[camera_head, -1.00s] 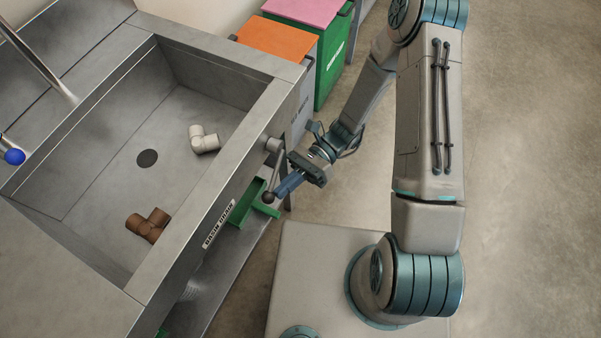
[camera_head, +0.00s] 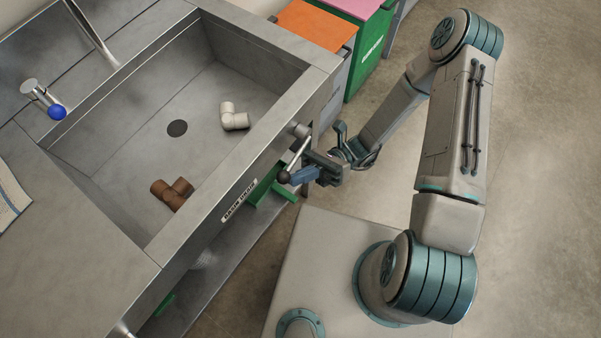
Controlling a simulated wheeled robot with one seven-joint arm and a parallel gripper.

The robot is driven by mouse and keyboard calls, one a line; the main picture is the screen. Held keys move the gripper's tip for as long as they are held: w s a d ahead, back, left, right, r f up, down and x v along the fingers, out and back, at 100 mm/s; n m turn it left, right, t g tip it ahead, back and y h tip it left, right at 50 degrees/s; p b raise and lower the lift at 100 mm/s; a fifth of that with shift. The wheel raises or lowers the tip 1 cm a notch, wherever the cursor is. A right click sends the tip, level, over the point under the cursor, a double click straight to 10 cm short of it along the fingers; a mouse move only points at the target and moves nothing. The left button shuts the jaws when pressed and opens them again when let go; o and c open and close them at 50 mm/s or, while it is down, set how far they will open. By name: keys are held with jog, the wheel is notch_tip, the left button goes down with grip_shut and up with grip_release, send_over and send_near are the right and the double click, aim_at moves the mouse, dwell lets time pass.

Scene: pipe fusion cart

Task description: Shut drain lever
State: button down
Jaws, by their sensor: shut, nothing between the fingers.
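The drain lever (camera_head: 299,153) is on the front face of the sink basin, at its right end. It has a round grey hub (camera_head: 301,131) and a thin rod slanting down and left to a dark ball knob (camera_head: 284,177). My gripper (camera_head: 293,178) is shut and empty, with its blue fingertips right beside the ball knob. They look to be touching it or very close; I cannot tell which. The label "BASIN DRAIN" (camera_head: 239,201) is on the front face, left of the lever.
The steel basin (camera_head: 140,120) holds a white elbow fitting (camera_head: 234,117), a brown tee fitting (camera_head: 172,193) and a drain hole (camera_head: 177,128). A green bracket or tray (camera_head: 271,189) is below the lever. Orange-topped (camera_head: 315,24) and green (camera_head: 370,52) bins stand beyond the basin.

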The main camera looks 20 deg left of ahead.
dwell(0.5)
jog(key=s+f+b+v, duration=0.1)
jog(key=v, duration=0.5)
jog(key=f+b+v, duration=0.1)
jog(key=b+v, duration=0.1)
jog(key=v, duration=0.5)
jog(key=shift+s+d+f, duration=0.15)
jog(key=shift+s+f, duration=0.15)
jog(key=shift+s, duration=0.1)
jog(key=d+r+n+t+h+p, duration=0.3)
jog(key=d+r+n+t+h, duration=0.1)
jog(key=r, duration=0.7)
jog(key=d+r+n+t+h+p, duration=0.3)
jog(key=d+r+n+t+h, duration=0.2)
jog(key=r+t, duration=0.4)
jog(key=d+r+n+t+h+p, duration=0.3)
jog(key=d+r+n+t+h, duration=0.1)
jog(key=r, duration=1)
jog(key=d+t+h, duration=0.1)
jog(key=d+t, duration=0.1)
jog(key=t, duration=0.1)
jog(key=shift+w+d+n+h, duration=0.2)
jog(key=shift+d+n+h, duration=0.1)
jog(key=shift+d+n, duration=0.1)
